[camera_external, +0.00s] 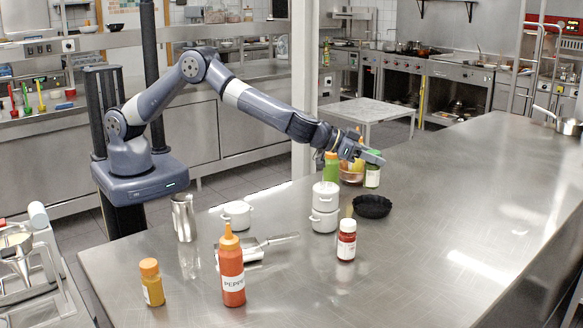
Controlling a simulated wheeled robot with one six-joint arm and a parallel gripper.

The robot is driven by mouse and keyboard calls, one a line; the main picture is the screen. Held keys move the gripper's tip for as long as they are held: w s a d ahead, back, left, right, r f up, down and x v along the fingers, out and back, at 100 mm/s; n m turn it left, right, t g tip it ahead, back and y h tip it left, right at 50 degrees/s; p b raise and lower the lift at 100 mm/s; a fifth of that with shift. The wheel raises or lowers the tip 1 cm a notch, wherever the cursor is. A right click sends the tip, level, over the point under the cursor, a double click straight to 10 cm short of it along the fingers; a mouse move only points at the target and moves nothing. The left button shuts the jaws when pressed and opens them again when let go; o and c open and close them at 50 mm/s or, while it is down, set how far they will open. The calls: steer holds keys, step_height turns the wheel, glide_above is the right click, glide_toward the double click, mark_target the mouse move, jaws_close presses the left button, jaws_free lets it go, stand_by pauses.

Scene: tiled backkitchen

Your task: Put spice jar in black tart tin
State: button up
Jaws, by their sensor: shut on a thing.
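The black tart tin (372,207), a dark fluted round dish, sits on the steel counter right of the stacked white pots, and looks empty. My gripper (374,157) is behind and above the tin in the picture. It is shut at the green lid of a small pale-labelled jar (372,178), which I take to be the spice jar. The fingers partly cover the lid. I cannot tell whether the jar's base touches the counter.
Two stacked white pots (325,222) and a red-and-white jar (346,242) stand near the tin. A copper bowl (351,177) and green bottle (331,170) are beside my gripper. An orange pepper bottle (231,272) and yellow jar (152,284) stand in front.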

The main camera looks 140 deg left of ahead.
steer(key=s+a+n+g+y, duration=0.1)
steer(key=s+a, duration=0.3)
steer(key=a, duration=0.2)
steer(key=shift+n, duration=0.3)
steer(key=shift+a+f+b, duration=0.15)
steer(key=shift+f+b, duration=0.2)
steer(key=shift+f, duration=2.3)
steer(key=shift+a+f+b, duration=0.15)
steer(key=shift+f+b, duration=0.15)
steer(key=shift+f, duration=2.3)
steer(key=o, duration=1)
steer(key=shift+f, duration=0.15)
